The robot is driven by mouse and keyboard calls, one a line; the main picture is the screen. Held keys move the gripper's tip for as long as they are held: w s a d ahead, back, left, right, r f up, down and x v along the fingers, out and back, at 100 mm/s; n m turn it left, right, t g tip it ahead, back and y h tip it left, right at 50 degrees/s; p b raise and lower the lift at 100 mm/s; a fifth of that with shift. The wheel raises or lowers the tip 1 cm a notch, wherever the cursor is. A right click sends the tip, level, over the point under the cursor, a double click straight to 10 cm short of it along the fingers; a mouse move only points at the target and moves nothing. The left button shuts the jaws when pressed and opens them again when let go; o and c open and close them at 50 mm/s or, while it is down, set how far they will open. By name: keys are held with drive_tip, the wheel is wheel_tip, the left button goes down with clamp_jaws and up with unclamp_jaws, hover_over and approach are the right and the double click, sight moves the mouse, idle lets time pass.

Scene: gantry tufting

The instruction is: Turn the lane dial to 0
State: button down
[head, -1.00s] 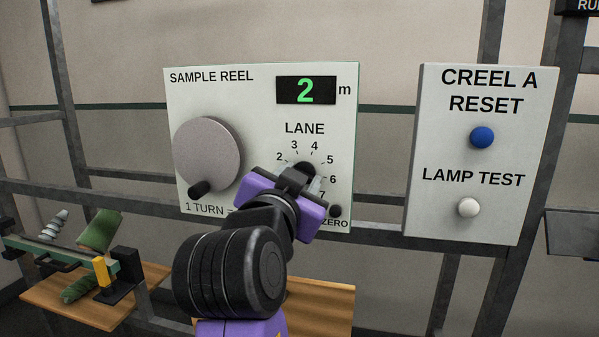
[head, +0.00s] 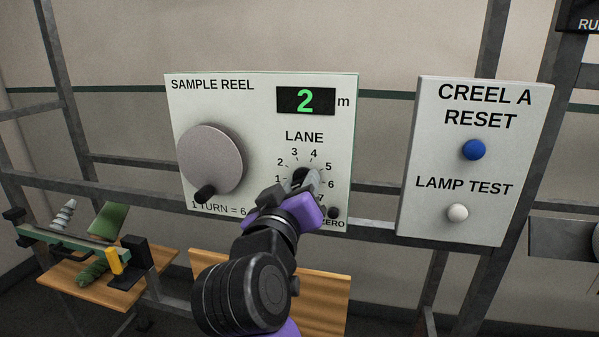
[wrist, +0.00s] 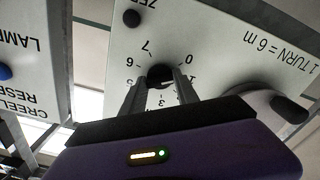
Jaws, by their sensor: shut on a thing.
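The lane dial (head: 301,175) is a small black knob on the white sample reel panel (head: 255,130), ringed by the numbers of the LANE scale. My gripper (head: 305,181) is at the dial, its grey fingers shut on it from both sides. In the wrist view the dial (wrist: 160,74) sits between the two fingertips (wrist: 160,86), with 0, 1, 6 and 7 readable around it upside down. The fingers and hand hide part of the dial and the lower scale in the head view. I cannot tell which number the dial points to.
The large grey reel crank (head: 211,160) is left of the dial, and a small black ZERO button (head: 333,212) is close below right. The display (head: 306,101) reads 2 m. A second panel (head: 470,160) carries a blue button (head: 473,150) and a white one (head: 457,212).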

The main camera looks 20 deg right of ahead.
drive_tip(key=shift+f+n+p, duration=0.1)
drive_tip(key=shift+n+p, duration=1.4)
drive_tip(key=shift+n, duration=0.5)
drive_tip(key=shift+f, duration=0.1)
drive_tip(key=c, duration=0.9)
unclamp_jaws()
drive_tip(key=b+v, duration=0.2)
drive_tip(key=v, duration=0.5)
drive_tip(key=shift+s+a, duration=0.2)
drive_tip(key=shift+s, duration=0.15)
